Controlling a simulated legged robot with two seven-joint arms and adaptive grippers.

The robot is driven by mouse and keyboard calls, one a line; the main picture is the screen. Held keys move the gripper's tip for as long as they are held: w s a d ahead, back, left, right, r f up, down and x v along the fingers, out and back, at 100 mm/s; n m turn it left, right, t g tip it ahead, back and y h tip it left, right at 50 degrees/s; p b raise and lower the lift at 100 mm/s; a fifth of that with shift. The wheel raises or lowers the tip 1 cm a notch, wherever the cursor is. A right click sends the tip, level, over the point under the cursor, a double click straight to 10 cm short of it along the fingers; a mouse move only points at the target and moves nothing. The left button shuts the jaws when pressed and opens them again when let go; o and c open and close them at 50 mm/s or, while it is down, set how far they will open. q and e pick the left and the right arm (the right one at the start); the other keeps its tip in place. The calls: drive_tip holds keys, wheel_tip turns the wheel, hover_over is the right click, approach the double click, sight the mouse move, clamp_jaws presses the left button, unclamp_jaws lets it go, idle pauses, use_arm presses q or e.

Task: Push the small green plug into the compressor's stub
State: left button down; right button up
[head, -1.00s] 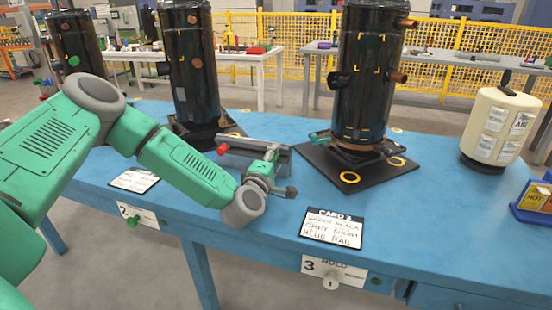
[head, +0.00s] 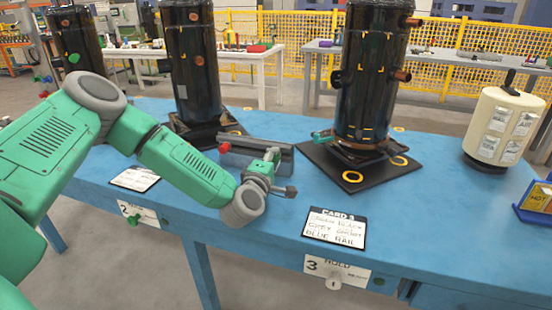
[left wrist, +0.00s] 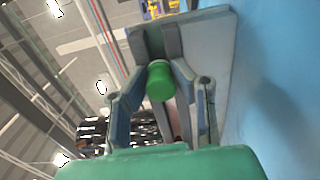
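My left gripper (left wrist: 162,66) has its two fingers closed in around a small green plug (left wrist: 160,82), which sits between them in the left wrist view. In the head view my left gripper (head: 277,177) is low over the blue table, in front of a grey block fixture; the plug cannot be made out there. The near black compressor (head: 366,85) stands upright on a dark base plate, right of and beyond the gripper, clearly apart from it. It has a copper stub (head: 402,75) on its right side and a black stub (head: 334,77) on its left. My right gripper is out of view.
The grey fixture (head: 240,153) with a red knob stands just behind my left gripper. Card 3 (head: 335,228) lies near the front edge of the blue table (head: 440,220). A cream canister (head: 503,128) stands at right. Another black compressor (head: 190,60) stands at left.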

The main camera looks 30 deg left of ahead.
sight(274, 160)
use_arm(q)
drive_tip(key=shift+a, duration=0.15)
drive_tip(key=shift+s, duration=0.15)
drive_tip(key=shift+s+d+r, duration=0.1)
drive_tip(key=shift+s+d, duration=0.35)
drive_tip(key=shift+s, duration=0.2)
drive_tip(key=shift+p+v, duration=0.45)
drive_tip(key=shift+v, duration=1.75)
drive_tip(key=shift+p, duration=0.3)
